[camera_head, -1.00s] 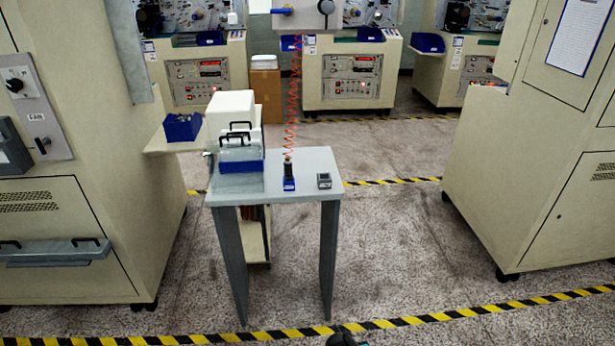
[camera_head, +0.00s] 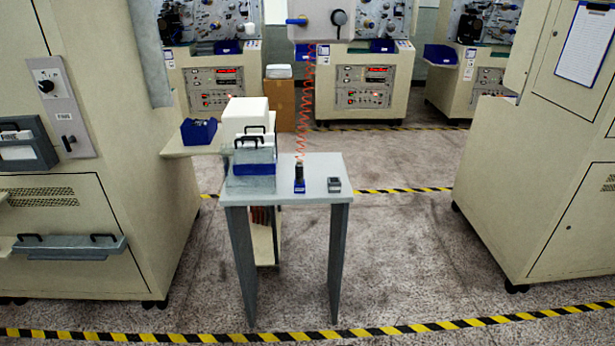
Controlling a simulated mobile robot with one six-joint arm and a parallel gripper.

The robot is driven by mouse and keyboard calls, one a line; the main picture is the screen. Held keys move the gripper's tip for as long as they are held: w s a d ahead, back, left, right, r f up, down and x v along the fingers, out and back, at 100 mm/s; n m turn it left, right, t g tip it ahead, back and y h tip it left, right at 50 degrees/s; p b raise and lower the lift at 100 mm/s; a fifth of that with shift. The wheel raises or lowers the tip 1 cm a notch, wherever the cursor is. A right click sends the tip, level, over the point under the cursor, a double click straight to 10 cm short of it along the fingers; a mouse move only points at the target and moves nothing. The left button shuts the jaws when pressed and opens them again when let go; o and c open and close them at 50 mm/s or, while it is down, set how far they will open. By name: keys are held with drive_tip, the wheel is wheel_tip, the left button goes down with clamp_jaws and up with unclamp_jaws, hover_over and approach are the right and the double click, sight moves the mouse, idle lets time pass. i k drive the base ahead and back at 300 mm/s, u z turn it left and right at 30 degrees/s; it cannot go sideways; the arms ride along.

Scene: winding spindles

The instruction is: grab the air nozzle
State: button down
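The air nozzle (camera_head: 299,176) looks to be the small dark upright piece with a blue base on the small grey table (camera_head: 315,170). The lower end of a red coiled hose (camera_head: 306,100) comes down to it. The hose rises toward the pale machine box (camera_head: 322,22) behind. The nozzle is small in view, and I cannot tell how it sits in its base. My gripper is not in view.
A grey-and-blue box with black handles (camera_head: 254,165) and a white box (camera_head: 245,115) stand left of the nozzle. A small grey block (camera_head: 334,185) lies to its right. Large beige machines flank the table. Speckled floor lies open in front, crossed by yellow-black tape (camera_head: 440,326).

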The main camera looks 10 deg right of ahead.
sight(299, 167)
drive_tip(key=u, duration=0.1)
drive_tip(key=i, duration=0.95)
drive_tip(key=z, duration=0.25)
drive_tip(key=k, duration=0.55)
drive_tip(key=u, duration=1.15)
